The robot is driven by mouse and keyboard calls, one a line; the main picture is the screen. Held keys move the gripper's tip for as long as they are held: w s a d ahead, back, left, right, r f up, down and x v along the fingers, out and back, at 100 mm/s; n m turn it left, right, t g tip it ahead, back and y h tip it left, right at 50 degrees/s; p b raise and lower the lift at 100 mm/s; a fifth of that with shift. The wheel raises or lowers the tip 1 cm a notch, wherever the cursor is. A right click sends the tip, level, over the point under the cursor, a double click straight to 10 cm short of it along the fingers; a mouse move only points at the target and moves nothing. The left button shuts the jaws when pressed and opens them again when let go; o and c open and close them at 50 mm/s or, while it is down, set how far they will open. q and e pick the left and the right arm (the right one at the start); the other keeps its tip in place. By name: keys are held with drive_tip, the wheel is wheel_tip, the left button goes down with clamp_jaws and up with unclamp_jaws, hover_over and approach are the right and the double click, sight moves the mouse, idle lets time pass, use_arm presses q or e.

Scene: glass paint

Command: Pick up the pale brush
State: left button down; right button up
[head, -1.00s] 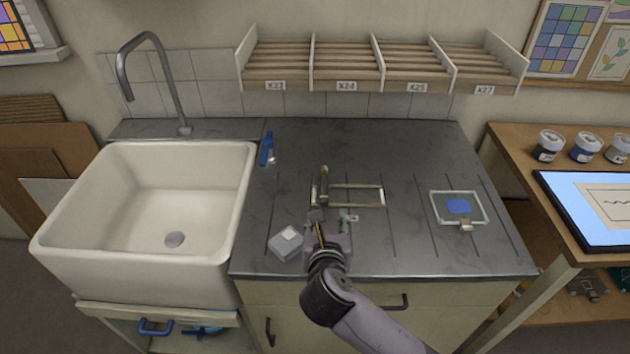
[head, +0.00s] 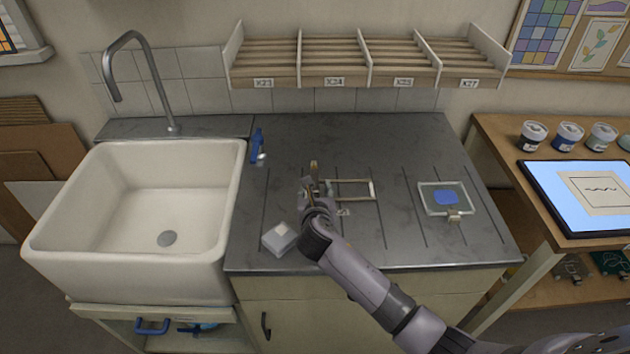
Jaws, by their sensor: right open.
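The pale brush (head: 313,166) is mostly hidden behind my right gripper. Only a short tan end shows above the fingers, at the left end of a pale rectangular frame (head: 372,190) on the grey worktop. My right gripper (head: 311,187) is open and right at the brush in the picture. Whether the fingers touch the brush or stand around it cannot be told, as the gripper hides most of it. My left gripper is not in view.
A grey-white block (head: 279,239) lies just left of my right wrist. A blue-handled tool (head: 257,146) lies by the white sink (head: 60,225). The worktop behind the frame is clear.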

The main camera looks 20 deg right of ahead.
sight(315, 180)
drive_tip(key=shift+x, duration=1.45)
clamp_jaws()
